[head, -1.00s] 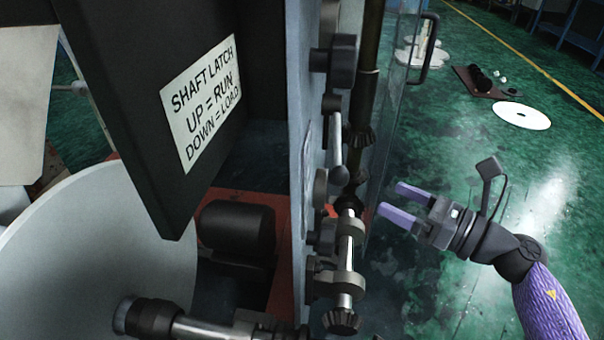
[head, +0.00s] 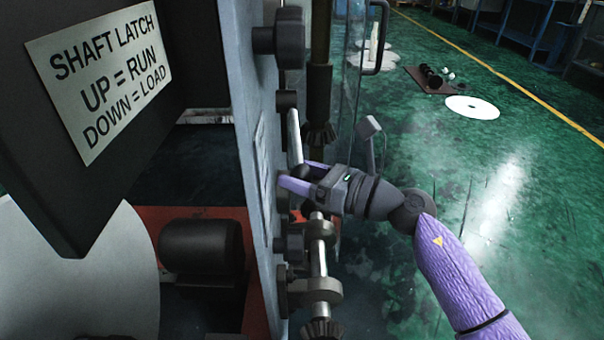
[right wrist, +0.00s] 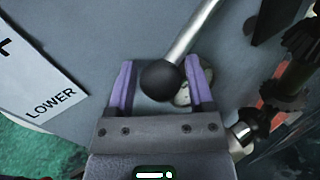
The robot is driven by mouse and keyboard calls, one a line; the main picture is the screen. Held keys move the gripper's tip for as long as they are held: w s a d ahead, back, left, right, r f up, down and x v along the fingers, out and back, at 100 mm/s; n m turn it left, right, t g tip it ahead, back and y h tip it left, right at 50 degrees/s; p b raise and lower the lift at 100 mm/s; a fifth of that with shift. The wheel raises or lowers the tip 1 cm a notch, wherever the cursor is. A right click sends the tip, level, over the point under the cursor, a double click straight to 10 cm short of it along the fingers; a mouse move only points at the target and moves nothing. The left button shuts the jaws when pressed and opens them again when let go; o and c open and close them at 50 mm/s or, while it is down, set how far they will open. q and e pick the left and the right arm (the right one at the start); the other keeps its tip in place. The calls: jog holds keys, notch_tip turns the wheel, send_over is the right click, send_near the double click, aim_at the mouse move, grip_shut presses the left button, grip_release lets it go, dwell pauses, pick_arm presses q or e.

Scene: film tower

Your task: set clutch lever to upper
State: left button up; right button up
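The clutch lever is a metal rod (head: 294,135) hanging down from a dark pivot on the side of the grey machine panel (head: 248,110). In the right wrist view, its rod (right wrist: 193,32) ends in a black ball knob (right wrist: 161,80). My right gripper (head: 297,176) is at the lever's lower end. In the right wrist view, its purple fingers (right wrist: 160,88) are open on either side of the knob, with gaps visible. A label reading "LOWER" (right wrist: 50,103) is on the panel beside it. My left gripper is not in view.
A shaft with bevel gears (head: 318,262) and brackets stands just below my right gripper. A dark vertical post (head: 319,80) and a clear door with a black handle (head: 378,40) are behind. A "SHAFT LATCH" sign (head: 98,75) hangs at left.

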jog(key=c, duration=0.7)
grip_shut()
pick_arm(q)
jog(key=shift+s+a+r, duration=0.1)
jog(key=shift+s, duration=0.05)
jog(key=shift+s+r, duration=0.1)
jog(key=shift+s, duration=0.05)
pick_arm(e)
jog(key=shift+r, duration=0.1)
